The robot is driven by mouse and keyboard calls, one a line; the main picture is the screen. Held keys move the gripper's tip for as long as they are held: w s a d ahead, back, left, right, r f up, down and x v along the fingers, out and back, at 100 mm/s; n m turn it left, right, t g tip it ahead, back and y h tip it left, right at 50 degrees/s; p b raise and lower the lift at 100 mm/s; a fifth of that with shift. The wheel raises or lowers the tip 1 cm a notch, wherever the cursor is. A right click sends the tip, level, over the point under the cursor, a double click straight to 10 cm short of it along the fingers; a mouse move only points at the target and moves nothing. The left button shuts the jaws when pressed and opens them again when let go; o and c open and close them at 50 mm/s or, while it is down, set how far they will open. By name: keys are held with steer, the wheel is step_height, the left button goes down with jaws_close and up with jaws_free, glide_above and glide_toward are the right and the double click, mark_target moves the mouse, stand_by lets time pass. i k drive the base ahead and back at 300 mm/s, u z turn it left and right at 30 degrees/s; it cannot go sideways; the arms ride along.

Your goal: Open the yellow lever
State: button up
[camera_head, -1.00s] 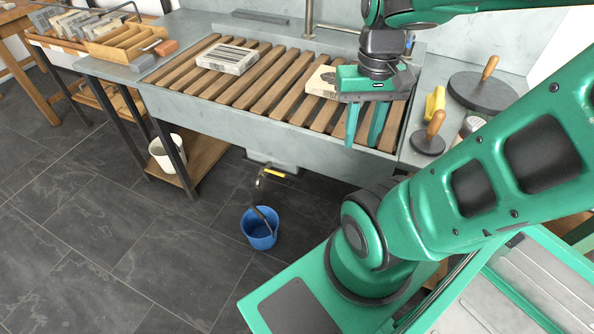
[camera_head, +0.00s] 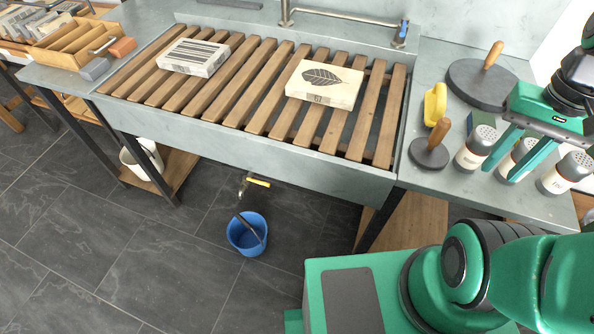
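The yellow lever (camera_head: 258,182) is a small bar on a tap under the front of the sink (camera_head: 250,158). My gripper (camera_head: 498,164) is at the right, above the counter by the shaker cans, far from the lever. Its two green fingers are spread apart with no held thing visible between them.
Two stone blocks, one with a leaf picture (camera_head: 325,83) and one striped (camera_head: 194,57), lie on wooden slats. Shaker cans (camera_head: 474,149) and a wooden-handled disc (camera_head: 429,153) stand on the right counter. A white bucket (camera_head: 142,160) stands on the lower shelf. Floor left of the blue bucket is clear.

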mark_target(245, 177)
steer(key=z, duration=2.35)
steer(key=k, duration=0.55)
steer(key=u, duration=1.7)
